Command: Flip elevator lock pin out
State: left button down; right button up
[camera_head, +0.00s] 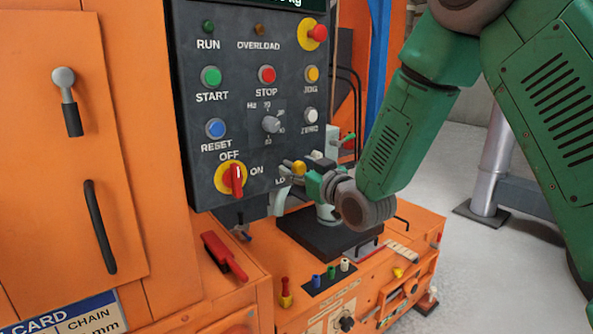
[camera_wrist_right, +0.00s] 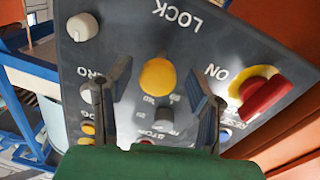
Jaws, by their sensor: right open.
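The lock pin shows as a yellow round knob (camera_wrist_right: 158,77) below the LOCK label on the dark panel in the right wrist view. In the head view the yellow knob (camera_head: 299,168) sits at the panel's lower right, partly hidden by my right gripper (camera_head: 290,181). My right gripper is open, with its two fingers (camera_wrist_right: 158,92) on either side of the knob in the wrist view. A gap shows between the knob and each finger. My left gripper is not in view.
The dark control panel (camera_head: 246,105) carries several buttons and a red rotary switch (camera_head: 237,180) left of my gripper. An orange cabinet (camera_head: 150,160) stands at left. Below is an orange base (camera_head: 335,290) with a red handle (camera_head: 225,255) and small coloured levers.

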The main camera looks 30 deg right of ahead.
jog(key=shift+d+f, duration=0.3)
jog(key=shift+s+d+f, duration=0.1)
jog(key=shift+s, duration=0.25)
jog(key=s, duration=1.1)
jog(key=shift+a, duration=0.25)
